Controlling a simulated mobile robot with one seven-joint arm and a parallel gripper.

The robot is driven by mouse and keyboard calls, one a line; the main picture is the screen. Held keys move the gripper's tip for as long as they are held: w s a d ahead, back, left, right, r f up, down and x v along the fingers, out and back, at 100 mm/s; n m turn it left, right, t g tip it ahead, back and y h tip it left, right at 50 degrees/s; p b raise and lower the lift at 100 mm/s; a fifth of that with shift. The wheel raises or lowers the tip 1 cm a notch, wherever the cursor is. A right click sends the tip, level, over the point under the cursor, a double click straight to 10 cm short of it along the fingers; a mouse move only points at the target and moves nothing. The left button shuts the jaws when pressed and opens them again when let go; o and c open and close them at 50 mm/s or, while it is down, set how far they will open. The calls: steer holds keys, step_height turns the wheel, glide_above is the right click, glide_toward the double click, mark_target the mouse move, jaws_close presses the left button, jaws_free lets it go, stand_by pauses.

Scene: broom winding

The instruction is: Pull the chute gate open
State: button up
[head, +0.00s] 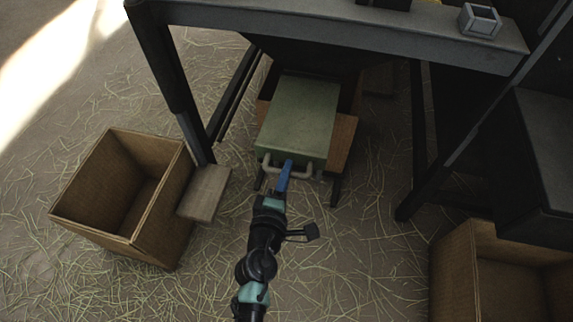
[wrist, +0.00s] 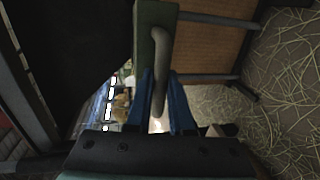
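The chute gate is a green slab (head: 300,115) under the dark chute, with a pale bar handle (head: 300,172) on its near face. In the wrist view the gate's green edge (wrist: 148,45) and grey curved handle (wrist: 157,60) are close ahead. My gripper (head: 286,166) is at the middle of the handle. In the wrist view my gripper (wrist: 161,78) has its two blue fingers on either side of the bar, with a gap between them. The bar appears to pass between the fingers; firm contact is not visible.
A wooden crate (head: 118,190) stands at left with a small board (head: 205,193) beside it. Another crate (head: 500,280) is at lower right. Dark frame posts (head: 170,75) flank the chute. The straw-strewn floor (head: 350,250) in front is clear.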

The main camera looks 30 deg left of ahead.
steer(key=o, duration=0.4)
steer(key=shift+s, duration=0.1)
steer(key=shift+o, duration=0.2)
steer(key=shift+s, duration=0.1)
steer(key=v, duration=1.2)
steer(key=shift+s+d, duration=0.15)
steer(key=shift+s, duration=0.2)
